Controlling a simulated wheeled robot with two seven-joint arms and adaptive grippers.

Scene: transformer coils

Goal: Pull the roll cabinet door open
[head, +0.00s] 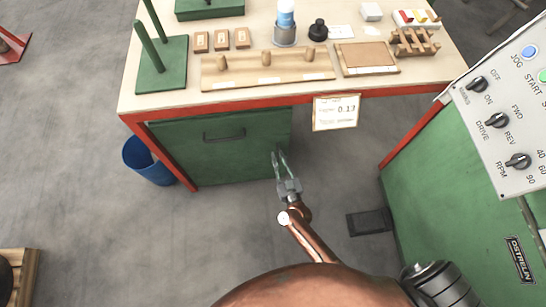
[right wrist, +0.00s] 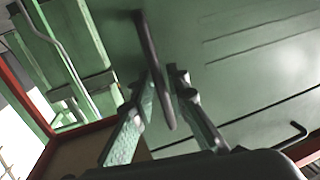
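The green roll cabinet (head: 190,155) stands under the workbench, its front closed as far as I can see. A dark drawer-style handle (head: 224,137) is on its upper front. My right gripper (head: 279,153) is at the cabinet's right side. In the right wrist view a dark upright bar handle (right wrist: 145,45) on the green front runs between the fingers of my right gripper (right wrist: 164,72). The bar is very near the left finger, and whether it touches is unclear. A gap shows between the fingers. My left gripper is out of view.
The workbench top (head: 150,101) holds wooden racks, green stands and small parts. A paper tag (head: 335,112) hangs from its front edge. A blue bin (head: 148,162) is left of the cabinet. A green machine with a control panel (head: 510,125) is at right.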

